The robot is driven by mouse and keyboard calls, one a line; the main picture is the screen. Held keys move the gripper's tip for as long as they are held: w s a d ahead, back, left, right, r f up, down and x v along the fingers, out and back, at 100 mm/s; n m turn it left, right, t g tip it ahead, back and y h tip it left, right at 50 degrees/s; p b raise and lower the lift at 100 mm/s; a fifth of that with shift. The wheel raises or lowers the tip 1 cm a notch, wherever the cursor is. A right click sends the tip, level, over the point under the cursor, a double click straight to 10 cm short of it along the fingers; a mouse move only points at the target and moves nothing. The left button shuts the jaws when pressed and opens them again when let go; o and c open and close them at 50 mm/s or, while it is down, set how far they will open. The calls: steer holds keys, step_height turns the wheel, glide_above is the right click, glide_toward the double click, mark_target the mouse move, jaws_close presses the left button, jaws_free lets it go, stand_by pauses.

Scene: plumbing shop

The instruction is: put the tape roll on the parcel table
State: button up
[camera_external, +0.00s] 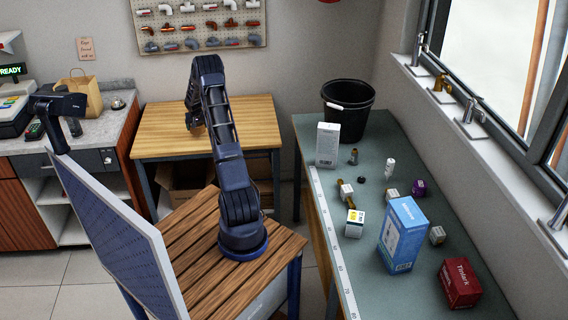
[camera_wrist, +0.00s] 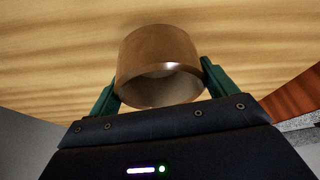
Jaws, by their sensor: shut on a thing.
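The brown tape roll (camera_wrist: 160,66) is between the two green fingers of my gripper (camera_wrist: 160,88) in the wrist view, with its hollow side partly facing the camera. My gripper is shut on it. In the external view my gripper (camera_external: 195,122) is over the light wooden table (camera_external: 250,120) at the back, which I take for the parcel table. The roll cannot be made out there. The wooden top (camera_wrist: 50,50) fills the wrist view behind the roll. I cannot tell whether the roll touches it.
A counter with a paper bag (camera_external: 82,92) stands left of the wooden table. A green-topped bench (camera_external: 310,130) at right holds a black bucket (camera_external: 348,108), a blue box (camera_external: 402,235), a red box (camera_external: 460,282) and several small items. The right part of the wooden table is bare.

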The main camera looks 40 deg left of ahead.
steer(key=shift+f, duration=1.95)
steer(key=shift+f, duration=0.1)
steer(key=o, duration=0.9)
steer(key=v, duration=1.2)
steer(key=shift+a, duration=0.1)
